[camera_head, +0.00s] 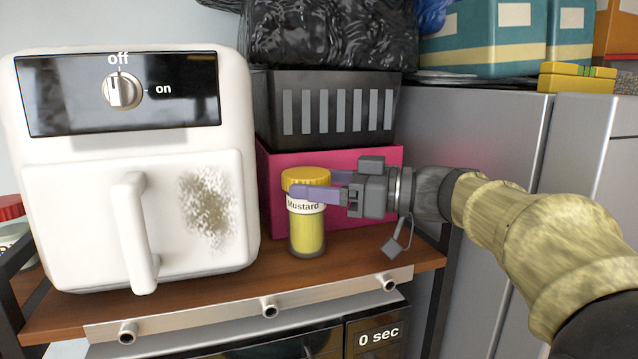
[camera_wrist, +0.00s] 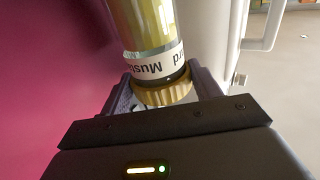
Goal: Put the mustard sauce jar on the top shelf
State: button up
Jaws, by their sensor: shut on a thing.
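The mustard sauce jar (camera_head: 307,232) is a clear jar of yellow sauce with a yellow lid and a white "Mustard" label. It stands upright at the brown wooden shelf (camera_head: 345,257), in front of a pink box; I cannot tell whether its base touches the wood. My gripper (camera_head: 312,194) reaches in from the right and is shut on the jar just below the lid. In the wrist view the jar (camera_wrist: 150,28) shows upside down, with its lid between the fingers (camera_wrist: 167,94).
A white air fryer (camera_head: 130,170) stands close to the jar's left. The pink box (camera_head: 270,190) is right behind it, with a black basket (camera_head: 325,108) and a black bag (camera_head: 330,35) above. A grey cabinet (camera_head: 480,115) at the right carries boxes on top. Metal knobs line the shelf's front.

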jog(key=shift+f, duration=0.2)
jog(key=o, duration=1.7)
notch_tip(320, 180, up, 10)
jog(key=shift+b, duration=0.7)
grip_shut()
jog(key=shift+d, duration=0.1)
dwell(0.5)
